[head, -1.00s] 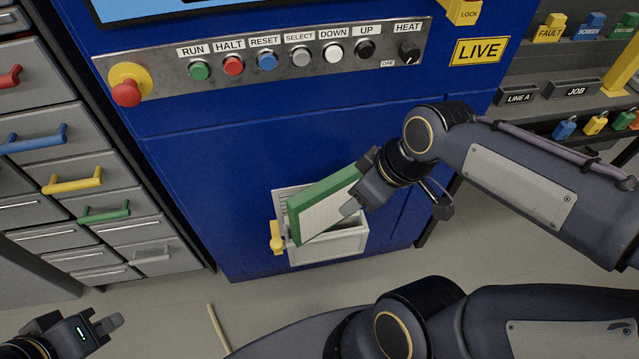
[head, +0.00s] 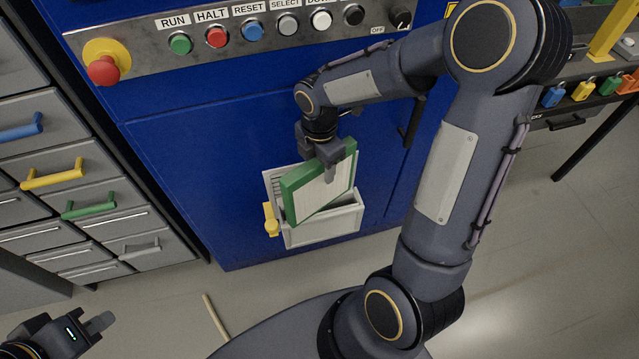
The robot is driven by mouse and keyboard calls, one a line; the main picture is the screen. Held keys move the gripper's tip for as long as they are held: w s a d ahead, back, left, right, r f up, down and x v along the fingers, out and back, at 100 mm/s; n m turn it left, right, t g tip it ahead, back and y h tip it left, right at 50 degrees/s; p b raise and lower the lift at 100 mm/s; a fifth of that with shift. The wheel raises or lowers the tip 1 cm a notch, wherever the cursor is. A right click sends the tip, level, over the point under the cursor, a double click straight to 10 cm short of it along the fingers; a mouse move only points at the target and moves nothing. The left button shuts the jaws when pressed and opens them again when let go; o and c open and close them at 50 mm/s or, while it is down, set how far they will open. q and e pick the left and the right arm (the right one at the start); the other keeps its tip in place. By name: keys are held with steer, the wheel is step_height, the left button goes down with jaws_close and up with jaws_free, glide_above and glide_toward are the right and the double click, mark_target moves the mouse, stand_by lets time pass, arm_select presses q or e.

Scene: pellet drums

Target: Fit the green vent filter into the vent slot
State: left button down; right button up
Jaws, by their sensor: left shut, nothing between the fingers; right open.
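The green vent filter (head: 309,191), a green frame around a pale pleated face, stands tilted in the open white vent slot (head: 322,233) low on the blue cabinet. Its lower part is inside the slot's pocket and its upper part sticks out above. My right gripper (head: 330,170) is open at the filter's upper edge, with one finger in front of the pale face; the other finger is hidden behind the filter. My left gripper (head: 98,324) is shut and empty at the lower left, far from the slot.
A yellow latch (head: 270,219) sits at the slot's left side. A button panel (head: 250,35) with a red stop knob (head: 104,70) runs above. Grey drawers (head: 95,190) stand on the left. Open floor lies below the cabinet.

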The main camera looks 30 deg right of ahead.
mark_target(320, 185)
step_height(320, 185, down, 2)
steer(key=shift+f, duration=0.2)
jaws_close()
